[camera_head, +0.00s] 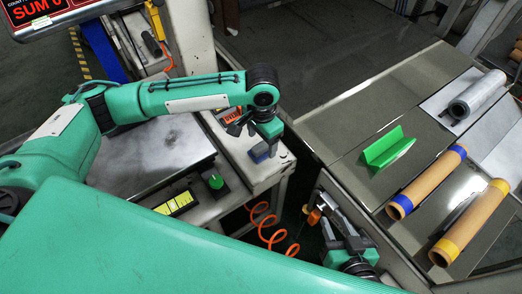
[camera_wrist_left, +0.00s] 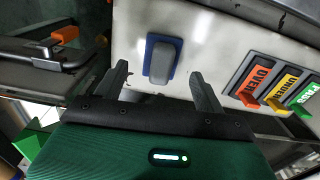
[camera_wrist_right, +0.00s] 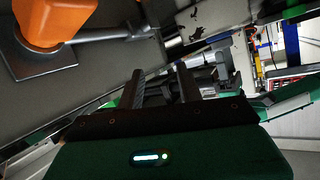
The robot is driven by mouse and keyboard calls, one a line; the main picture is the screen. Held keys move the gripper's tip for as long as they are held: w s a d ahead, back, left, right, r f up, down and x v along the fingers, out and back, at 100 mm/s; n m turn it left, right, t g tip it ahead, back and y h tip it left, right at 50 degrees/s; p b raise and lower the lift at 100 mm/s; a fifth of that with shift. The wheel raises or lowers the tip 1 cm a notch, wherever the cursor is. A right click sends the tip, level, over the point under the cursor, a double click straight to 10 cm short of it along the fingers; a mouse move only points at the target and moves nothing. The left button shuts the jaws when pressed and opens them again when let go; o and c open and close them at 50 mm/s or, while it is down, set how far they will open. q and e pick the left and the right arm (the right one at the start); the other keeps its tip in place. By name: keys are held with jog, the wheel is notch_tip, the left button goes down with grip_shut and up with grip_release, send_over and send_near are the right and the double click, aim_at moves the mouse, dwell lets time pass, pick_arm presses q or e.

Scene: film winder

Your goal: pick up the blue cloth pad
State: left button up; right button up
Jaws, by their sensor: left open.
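The blue pad (camera_head: 259,153) lies on the pale top of the machine at the centre, with a grey block on its middle. In the left wrist view the pad (camera_wrist_left: 177,69) shows as a blue rim around the grey block. My left gripper (camera_wrist_left: 158,76) is open and empty, its fingers on either side of the pad in that view and apart from it. In the head view the left gripper (camera_head: 264,143) is just above the pad. My right gripper (camera_wrist_right: 160,72) is open and empty, low beside the right bench.
OVER, UNDER and PASS buttons (camera_wrist_left: 258,77) sit right of the pad. An orange knob (camera_wrist_right: 58,18) on a bar is close to my right gripper. A green angle piece (camera_head: 388,148) and film rolls (camera_head: 430,182) lie on the right bench. A coiled orange hose (camera_head: 266,226) hangs below.

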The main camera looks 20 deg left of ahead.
aim_at(261, 145)
pick_arm(q)
notch_tip(261, 145, down, 3)
jog(key=shift+a+r+b, duration=0.1)
jog(key=shift+a+b, duration=0.05)
jog(key=shift+b, duration=0.25)
jog(key=shift+f, duration=0.35)
pick_arm(e)
jog(key=shift+w+a+r+t+y, duration=0.2)
jog(key=shift+w+a+r+t, duration=0.1)
jog(key=shift+r+t, duration=0.25)
jog(key=shift+w+a+r+t+y, duration=0.15)
jog(key=shift+w+r+t+y, duration=0.1)
jog(key=shift+r+t, duration=0.25)
pick_arm(q)
jog(key=shift+c, duration=0.4)
jog(key=c, duration=1)
